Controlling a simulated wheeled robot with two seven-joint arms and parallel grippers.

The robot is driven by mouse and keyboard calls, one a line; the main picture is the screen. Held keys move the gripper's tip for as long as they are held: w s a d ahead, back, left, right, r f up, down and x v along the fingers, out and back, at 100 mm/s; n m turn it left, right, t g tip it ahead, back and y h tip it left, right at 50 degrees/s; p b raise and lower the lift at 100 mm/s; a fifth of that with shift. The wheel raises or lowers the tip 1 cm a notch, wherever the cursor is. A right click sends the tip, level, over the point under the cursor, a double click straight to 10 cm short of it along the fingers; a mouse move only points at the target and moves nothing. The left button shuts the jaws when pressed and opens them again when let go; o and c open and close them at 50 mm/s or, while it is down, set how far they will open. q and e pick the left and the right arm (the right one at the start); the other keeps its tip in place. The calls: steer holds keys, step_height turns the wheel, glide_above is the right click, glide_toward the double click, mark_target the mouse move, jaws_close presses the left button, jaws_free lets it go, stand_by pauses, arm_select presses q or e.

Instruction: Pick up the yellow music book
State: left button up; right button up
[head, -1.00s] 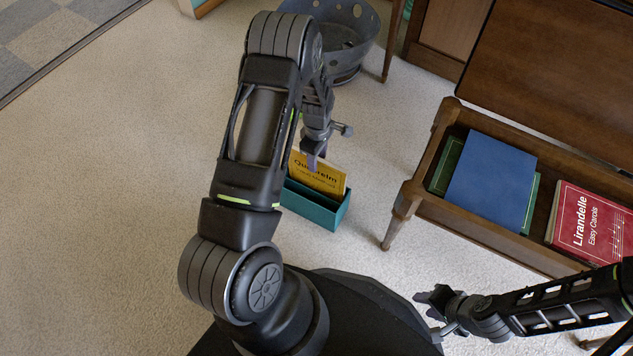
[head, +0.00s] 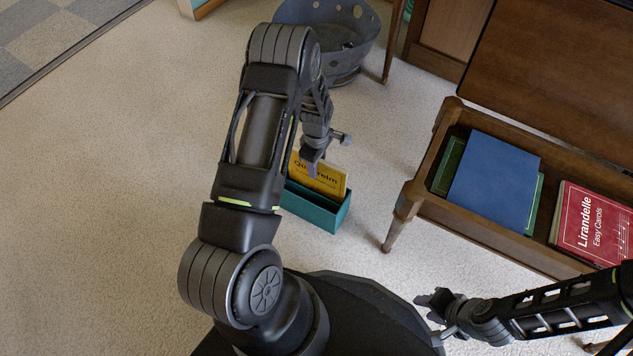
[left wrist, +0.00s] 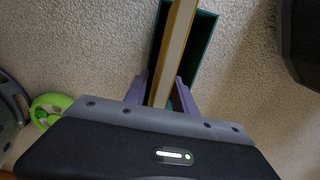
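The yellow music book (head: 325,182) stands upright in a teal holder (head: 318,208) on the carpet. My left gripper (head: 311,168) is at the book's top edge and hides part of its cover title. In the left wrist view the book (left wrist: 176,45) runs edge-on between the two purple fingers of my left gripper (left wrist: 162,88). The fingers are apart, one on each side, with a narrow gap showing at the right finger. The holder's dark teal rim (left wrist: 203,50) lies below. My right gripper (head: 432,302) is at the lower right, far from the book; its finger opening is unclear.
An open wooden bench (head: 409,198) at the right holds a blue book (head: 493,180), a green one beneath it and a red book (head: 592,222). A grey perforated basket (head: 345,50) stands behind the holder. The carpet at the left is clear.

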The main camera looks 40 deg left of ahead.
arm_select(q)
jaws_close()
stand_by(1.1)
